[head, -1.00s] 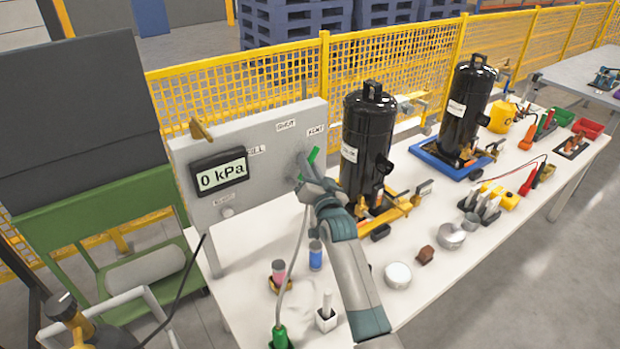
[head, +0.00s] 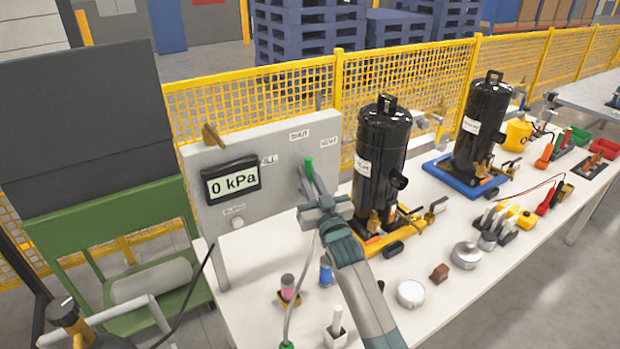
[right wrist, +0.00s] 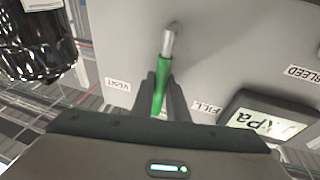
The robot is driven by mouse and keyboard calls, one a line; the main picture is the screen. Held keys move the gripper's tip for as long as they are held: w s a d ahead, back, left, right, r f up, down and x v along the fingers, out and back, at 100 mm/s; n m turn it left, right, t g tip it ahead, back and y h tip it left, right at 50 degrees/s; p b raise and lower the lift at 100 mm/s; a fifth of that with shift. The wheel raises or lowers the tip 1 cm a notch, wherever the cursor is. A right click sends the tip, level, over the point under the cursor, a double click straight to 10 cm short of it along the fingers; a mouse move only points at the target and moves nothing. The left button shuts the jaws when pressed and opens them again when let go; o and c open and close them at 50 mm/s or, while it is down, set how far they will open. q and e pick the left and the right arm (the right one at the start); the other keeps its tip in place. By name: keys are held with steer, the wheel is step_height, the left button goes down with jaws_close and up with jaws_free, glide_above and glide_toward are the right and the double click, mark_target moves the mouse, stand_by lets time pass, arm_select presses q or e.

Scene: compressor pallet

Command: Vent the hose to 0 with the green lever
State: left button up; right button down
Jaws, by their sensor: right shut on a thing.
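The green lever (head: 308,168) is on the grey panel (head: 225,140), roughly upright between the FILL label (head: 268,160) and the VENT label (head: 329,142). The panel's display (head: 231,181) reads 0 kPa. My right gripper (head: 309,181) is shut on the lever. In the right wrist view the green grip (right wrist: 161,88) sits between the dark fingers, its silver shaft running to the panel. The grey hose (head: 297,285) hangs below my right gripper to a green end at the bottom edge. My left gripper is out of view.
A black compressor (head: 380,150) stands close to the right of the panel and another (head: 482,120) beyond it. Small cups and tools stand on the white table (head: 255,300). A yellow mesh fence (head: 250,97) runs behind.

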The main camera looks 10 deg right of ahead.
steer(key=c, duration=2)
jaws_free()
steer(key=shift+s+f, duration=0.1)
steer(key=shift+s, duration=0.05)
steer(key=shift+s+d+f, duration=0.1)
steer(key=shift+s+f, duration=0.1)
steer(key=shift+s, duration=0.25)
arm_select(q)
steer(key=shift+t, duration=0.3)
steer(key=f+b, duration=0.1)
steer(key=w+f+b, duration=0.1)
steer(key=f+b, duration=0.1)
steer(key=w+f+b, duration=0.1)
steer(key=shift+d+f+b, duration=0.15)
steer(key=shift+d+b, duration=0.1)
steer(key=shift+b, duration=0.05)
arm_select(e)
steer(key=v, duration=1.6)
steer(key=shift+r, duration=0.2)
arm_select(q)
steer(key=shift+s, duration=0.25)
arm_select(e)
steer(key=shift+s, duration=0.15)
